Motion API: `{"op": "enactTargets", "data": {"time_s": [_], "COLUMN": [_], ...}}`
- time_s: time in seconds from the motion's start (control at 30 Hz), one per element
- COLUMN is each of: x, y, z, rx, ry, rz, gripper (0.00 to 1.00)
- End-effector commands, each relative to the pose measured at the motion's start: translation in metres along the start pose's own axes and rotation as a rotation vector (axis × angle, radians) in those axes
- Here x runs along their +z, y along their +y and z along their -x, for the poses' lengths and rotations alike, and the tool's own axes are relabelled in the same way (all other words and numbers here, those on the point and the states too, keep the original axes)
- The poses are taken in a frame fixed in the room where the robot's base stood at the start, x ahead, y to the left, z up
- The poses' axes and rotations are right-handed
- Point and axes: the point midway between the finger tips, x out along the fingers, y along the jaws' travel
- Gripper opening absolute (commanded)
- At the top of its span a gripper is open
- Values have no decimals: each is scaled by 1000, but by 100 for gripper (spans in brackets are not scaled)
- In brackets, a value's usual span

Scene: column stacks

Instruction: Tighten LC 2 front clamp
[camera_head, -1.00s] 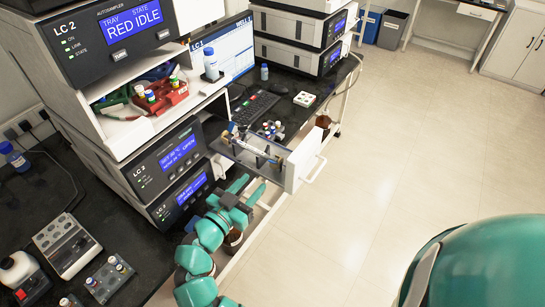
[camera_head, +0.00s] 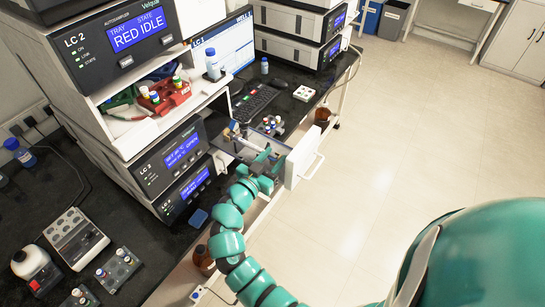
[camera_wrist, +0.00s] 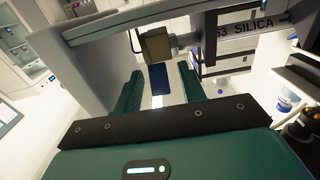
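The LC 2 stack (camera_head: 150,150) is at the left in the head view, with a drawer (camera_head: 302,160) pulled out from its lower part. My gripper (camera_head: 262,160) is at the drawer's near side and hides part of its contents. A tan-brown block (camera_wrist: 156,46), perhaps the clamp's knob, is just beyond the fingertips on a short shaft. A grey column (camera_wrist: 252,27) labelled SILICA runs to the right of it. I cannot tell whether the fingers touch the block.
Small vials (camera_head: 270,124) stand behind the drawer, with a keyboard (camera_head: 255,102) and a white tray (camera_head: 304,93) beyond. A red vial rack (camera_head: 165,97) sits on the stack's shelf. A brown bottle (camera_head: 203,258) is below the bench edge. The floor at right is clear.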

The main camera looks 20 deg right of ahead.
Motion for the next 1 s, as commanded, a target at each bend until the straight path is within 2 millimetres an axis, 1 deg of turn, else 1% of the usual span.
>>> {"op": "enactTargets", "data": {"time_s": [0.13,0.17,0.2,0.27,0.33,0.37,0.73,0.93,1.0], "x": [0,0,0,0,0,0,4,1,-1], "y": [0,0,0,0,0,0,3,2,1], "z": [0,0,0,0,0,0,-5,-6,-6], "rx": [0,0,0,0,0,0,20,14,7], "ry": [0,0,0,0,0,0,-44,-121,-175], "rz": [0,0,0,0,0,0,-10,-12,-14], "gripper": [40,36,28,16,3,0,0,0,0]}}
